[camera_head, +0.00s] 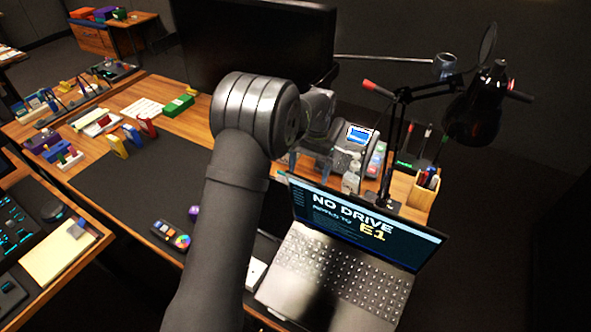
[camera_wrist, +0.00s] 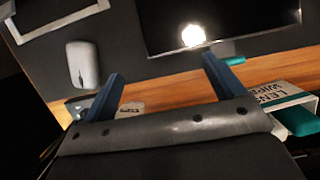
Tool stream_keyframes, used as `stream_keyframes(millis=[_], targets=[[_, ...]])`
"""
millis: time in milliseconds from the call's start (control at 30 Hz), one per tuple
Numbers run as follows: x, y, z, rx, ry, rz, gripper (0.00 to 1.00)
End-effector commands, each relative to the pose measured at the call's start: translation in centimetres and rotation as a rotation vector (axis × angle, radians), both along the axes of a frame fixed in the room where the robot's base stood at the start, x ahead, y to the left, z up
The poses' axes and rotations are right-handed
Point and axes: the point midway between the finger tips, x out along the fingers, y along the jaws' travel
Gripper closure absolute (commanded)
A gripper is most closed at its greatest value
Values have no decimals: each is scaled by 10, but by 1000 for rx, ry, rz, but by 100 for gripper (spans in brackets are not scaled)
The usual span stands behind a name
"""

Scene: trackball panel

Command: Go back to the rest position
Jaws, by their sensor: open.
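My gripper (camera_wrist: 163,67) is open, its two blue-grey fingers spread apart with nothing between them in the wrist view. In the head view my arm rises through the middle and bends right. My gripper (camera_head: 303,160) is partly hidden there, above the desk between the laptop (camera_head: 340,255) and the monitor (camera_head: 255,40). In the wrist view a white mouse (camera_wrist: 82,65) lies beyond the left finger, and a lens wipes box (camera_wrist: 285,97) is at the right.
A black desk lamp (camera_head: 478,105) and a pen holder (camera_head: 424,188) stand at the right. A device with a small blue screen (camera_head: 358,135) is close to my gripper. The dark mat (camera_head: 130,190) has clear room left of my arm.

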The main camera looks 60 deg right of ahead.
Motion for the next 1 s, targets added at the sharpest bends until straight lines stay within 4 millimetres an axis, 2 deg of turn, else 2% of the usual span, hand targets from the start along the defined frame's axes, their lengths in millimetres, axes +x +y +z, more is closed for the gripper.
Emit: stream_keyframes(millis=[200, 600, 767, 1000], targets=[[-17, 3, 10, 0, 0, 0, 13], [-17, 3, 10, 0, 0, 1, 13], [-5, 1, 3, 0, 0, 2, 13], [32, -6, -21, 0, 1, 3, 13]])
